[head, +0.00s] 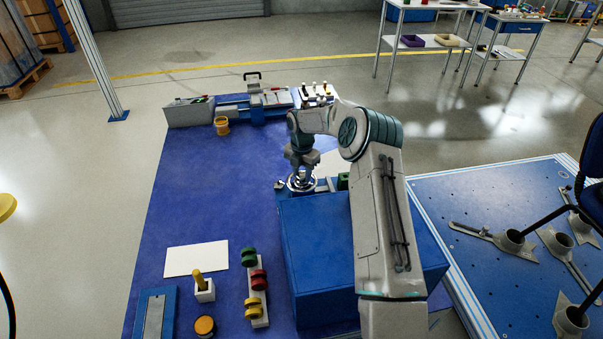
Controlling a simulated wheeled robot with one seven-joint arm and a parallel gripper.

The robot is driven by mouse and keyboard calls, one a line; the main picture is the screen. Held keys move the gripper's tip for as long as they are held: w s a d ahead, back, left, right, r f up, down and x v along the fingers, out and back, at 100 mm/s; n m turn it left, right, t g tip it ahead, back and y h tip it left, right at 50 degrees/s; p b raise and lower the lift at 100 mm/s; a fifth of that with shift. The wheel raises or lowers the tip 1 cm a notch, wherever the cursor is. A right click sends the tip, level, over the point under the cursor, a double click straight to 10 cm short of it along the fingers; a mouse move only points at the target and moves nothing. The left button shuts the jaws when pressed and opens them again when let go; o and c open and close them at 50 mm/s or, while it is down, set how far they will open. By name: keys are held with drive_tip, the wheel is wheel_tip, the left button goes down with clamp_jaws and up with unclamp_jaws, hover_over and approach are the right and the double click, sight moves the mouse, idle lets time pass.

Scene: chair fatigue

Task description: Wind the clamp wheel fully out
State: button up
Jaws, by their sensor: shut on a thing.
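The clamp wheel (302,183) is a pale ring-shaped handwheel behind the blue box, near the middle of the blue bench. My gripper (301,174) points down over it from above, and it is shut on the wheel. The fingers are small and partly hidden by the wrist, so the exact grip on the rim or hub is unclear. The clamp's body below the wheel is mostly hidden by the blue box and my arm. How far the wheel is wound cannot be told.
A large blue box (315,245) stands just in front of the wheel. A rack (257,290) of coloured spools, an orange pot (205,325) and a white sheet (196,259) lie front left. A grey vise (262,104) stands at the back. A perforated platform (470,190) with chair parts is right.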

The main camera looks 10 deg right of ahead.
sight(302, 175)
drive_tip(key=shift+w+r, duration=0.1)
drive_tip(key=o, duration=1)
drive_tip(key=shift+c, duration=0.2)
wheel_tip(302, 175, up, 14)
